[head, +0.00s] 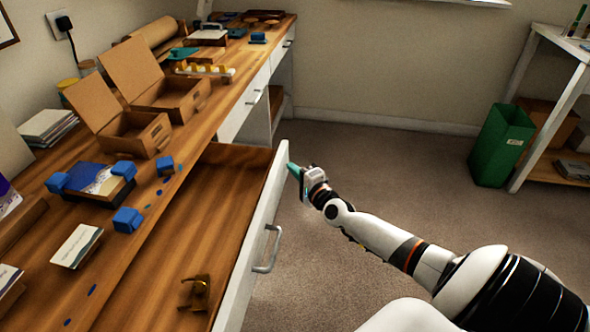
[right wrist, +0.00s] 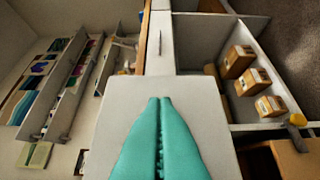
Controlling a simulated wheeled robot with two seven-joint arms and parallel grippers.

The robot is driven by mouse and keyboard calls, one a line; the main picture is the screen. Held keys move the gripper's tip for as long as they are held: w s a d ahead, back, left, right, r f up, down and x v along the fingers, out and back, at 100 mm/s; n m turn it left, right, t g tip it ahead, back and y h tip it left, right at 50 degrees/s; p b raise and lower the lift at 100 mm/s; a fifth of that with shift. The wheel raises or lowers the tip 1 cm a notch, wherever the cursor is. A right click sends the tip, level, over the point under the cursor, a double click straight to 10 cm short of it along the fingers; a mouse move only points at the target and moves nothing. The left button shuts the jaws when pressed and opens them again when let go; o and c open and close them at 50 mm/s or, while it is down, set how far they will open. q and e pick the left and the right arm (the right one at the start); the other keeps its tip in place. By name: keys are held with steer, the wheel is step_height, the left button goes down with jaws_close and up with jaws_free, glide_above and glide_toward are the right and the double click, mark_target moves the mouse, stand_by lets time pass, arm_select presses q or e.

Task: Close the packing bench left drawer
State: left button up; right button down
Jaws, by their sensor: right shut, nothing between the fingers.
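The left drawer (head: 210,215) of the packing bench is pulled far out, with a wooden interior, a white front panel (head: 262,232) and a metal bar handle (head: 268,250). My right gripper (head: 293,171) has teal fingers, shut and empty, at the outer side of the front panel near its far end. I cannot tell whether they touch it. In the right wrist view, the shut fingers (right wrist: 160,130) lie over a pale flat surface. My left gripper is not in view.
A small brass-coloured object (head: 195,292) lies in the drawer. Open cardboard boxes (head: 133,132), blue blocks (head: 128,220) and a card stack (head: 76,246) stand on the benchtop. A green bin (head: 502,145) stands by a shelf unit at right. The carpet between is clear.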

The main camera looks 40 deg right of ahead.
steer(key=w+a, duration=0.2)
steer(key=w, duration=0.1)
steer(key=w+a, duration=0.6)
steer(key=shift+w+a+p, duration=0.1)
steer(key=shift+w+p, duration=0.15)
steer(key=shift+p, duration=0.1)
steer(key=w+a, duration=0.2)
steer(key=w+a+b, duration=0.1)
steer(key=w, duration=0.1)
steer(key=shift+w+a, duration=0.2)
steer(key=shift+a, duration=0.2)
steer(key=w+a+b, duration=0.1)
steer(key=w+a, duration=0.1)
steer(key=w, duration=0.1)
steer(key=shift+w+a+b, duration=0.1)
steer(key=shift+a+b, duration=0.2)
steer(key=shift+b, duration=0.1)
steer(key=shift+w+a, duration=0.15)
steer(key=shift+w, duration=0.05)
steer(key=shift+r, duration=0.15)
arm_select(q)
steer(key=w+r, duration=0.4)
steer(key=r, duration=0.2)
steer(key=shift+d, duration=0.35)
arm_select(e)
steer(key=shift+a, duration=0.1)
